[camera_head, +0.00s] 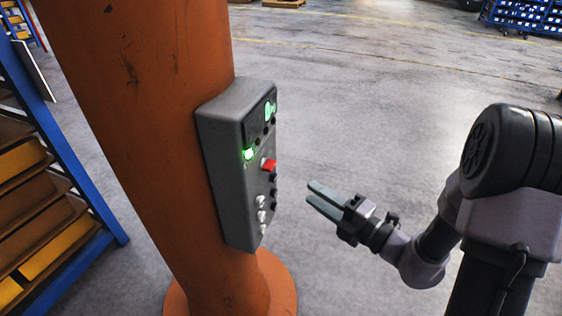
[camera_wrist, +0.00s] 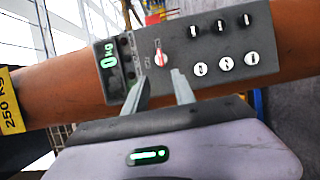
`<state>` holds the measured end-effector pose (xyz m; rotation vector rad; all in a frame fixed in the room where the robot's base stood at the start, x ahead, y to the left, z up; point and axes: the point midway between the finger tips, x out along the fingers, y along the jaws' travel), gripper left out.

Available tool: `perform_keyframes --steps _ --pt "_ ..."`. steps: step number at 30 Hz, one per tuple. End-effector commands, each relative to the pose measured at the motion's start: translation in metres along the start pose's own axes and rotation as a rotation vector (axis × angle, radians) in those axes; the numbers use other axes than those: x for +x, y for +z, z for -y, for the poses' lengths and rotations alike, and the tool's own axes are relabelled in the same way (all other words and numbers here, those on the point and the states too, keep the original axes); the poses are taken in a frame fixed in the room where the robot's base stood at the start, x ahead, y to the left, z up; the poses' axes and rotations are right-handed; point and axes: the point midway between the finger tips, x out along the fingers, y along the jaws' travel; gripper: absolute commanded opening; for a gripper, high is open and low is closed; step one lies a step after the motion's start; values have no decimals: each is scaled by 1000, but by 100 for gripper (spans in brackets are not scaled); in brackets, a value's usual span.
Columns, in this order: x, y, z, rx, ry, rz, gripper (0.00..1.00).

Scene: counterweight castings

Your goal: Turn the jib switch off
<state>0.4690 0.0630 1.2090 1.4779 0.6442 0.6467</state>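The grey control box (camera_head: 228,160) is fixed to the side of an orange column. A red rotary switch (camera_head: 268,165) sits on its face; in the wrist view the red switch (camera_wrist: 161,58) has a pale mark and small lettering beside it too blurred to read. My gripper (camera_head: 311,192) is to the right of the box, apart from it, with its fingers pointing at the face. In the wrist view my gripper's fingertips (camera_wrist: 160,76) are spread with nothing between them, and the switch shows just beyond the gap.
The box also carries a green display (camera_wrist: 109,62) reading 0 KG, several dark controls (camera_wrist: 221,26) and pale round knobs (camera_wrist: 226,64). The orange column (camera_head: 140,90) stands close behind. A blue-framed rack (camera_head: 75,170) is at left. Open floor (camera_head: 370,100) lies beyond.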

Motion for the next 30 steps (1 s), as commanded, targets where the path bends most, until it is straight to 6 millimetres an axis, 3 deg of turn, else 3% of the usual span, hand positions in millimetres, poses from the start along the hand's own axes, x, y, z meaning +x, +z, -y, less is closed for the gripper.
perform_keyframes --steps 6,12,18,25,26,30 --pt "68 -3 0 -5 0 -10 32" --pt "112 -2 0 -5 0 -6 32" --pt "129 -2 0 -5 -1 -5 32" --pt "130 -2 0 -4 -1 -4 32" --pt "130 -2 0 -4 -1 -4 30" --pt "130 -2 0 -5 -1 -4 2"
